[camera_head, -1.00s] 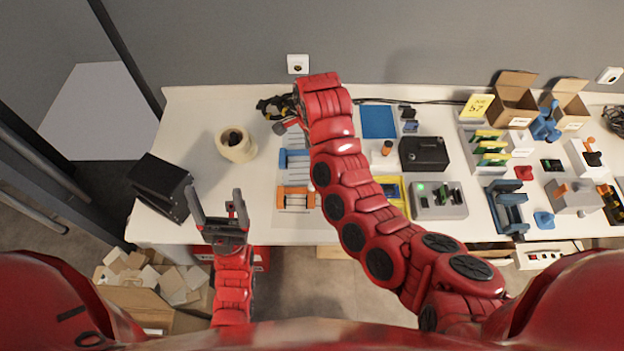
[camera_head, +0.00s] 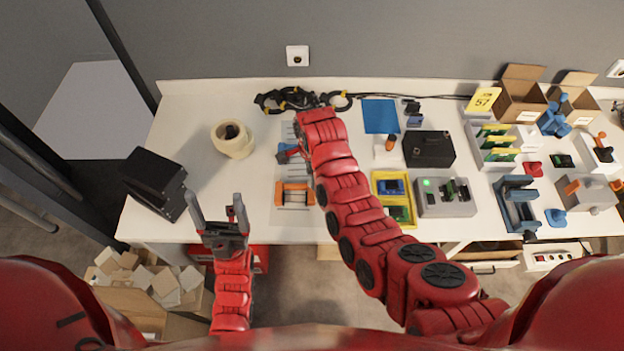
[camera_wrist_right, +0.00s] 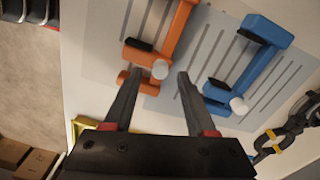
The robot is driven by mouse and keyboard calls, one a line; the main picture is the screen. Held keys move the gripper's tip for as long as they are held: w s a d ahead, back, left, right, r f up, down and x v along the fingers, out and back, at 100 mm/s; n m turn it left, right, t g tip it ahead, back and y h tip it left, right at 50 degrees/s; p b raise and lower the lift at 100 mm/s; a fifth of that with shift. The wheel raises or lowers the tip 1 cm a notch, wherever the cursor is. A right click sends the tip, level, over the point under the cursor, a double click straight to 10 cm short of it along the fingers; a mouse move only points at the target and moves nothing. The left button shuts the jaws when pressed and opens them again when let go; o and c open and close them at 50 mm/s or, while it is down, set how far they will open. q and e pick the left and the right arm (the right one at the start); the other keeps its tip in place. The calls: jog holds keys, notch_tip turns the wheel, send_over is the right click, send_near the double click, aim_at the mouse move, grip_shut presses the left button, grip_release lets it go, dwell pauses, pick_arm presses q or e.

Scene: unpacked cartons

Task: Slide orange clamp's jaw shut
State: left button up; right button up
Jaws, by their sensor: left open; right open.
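The orange clamp (camera_head: 294,187) lies on a grey striped mat near the table's front edge in the head view. In the right wrist view the orange clamp (camera_wrist_right: 172,38) shows its bar, a black pad, a white round knob and a lower orange piece, partly hidden by a finger. My right gripper (camera_wrist_right: 159,78) is open, its fingertips either side of the white knob; I cannot tell if they touch. The blue clamp (camera_wrist_right: 247,62) lies right of it in that view, and is mostly hidden by my right arm in the head view. My left gripper (camera_head: 218,207) is open and empty, left of the orange clamp.
A cream roll (camera_head: 233,140) and a black box (camera_head: 153,183) stand to the left. A yellow tray (camera_head: 395,181), a grey device (camera_head: 446,205) and a black case (camera_head: 428,149) stand to the right. Table between roll and mat is clear.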

jog(key=shift+f, duration=1.05)
grip_shut()
dwell(0.8)
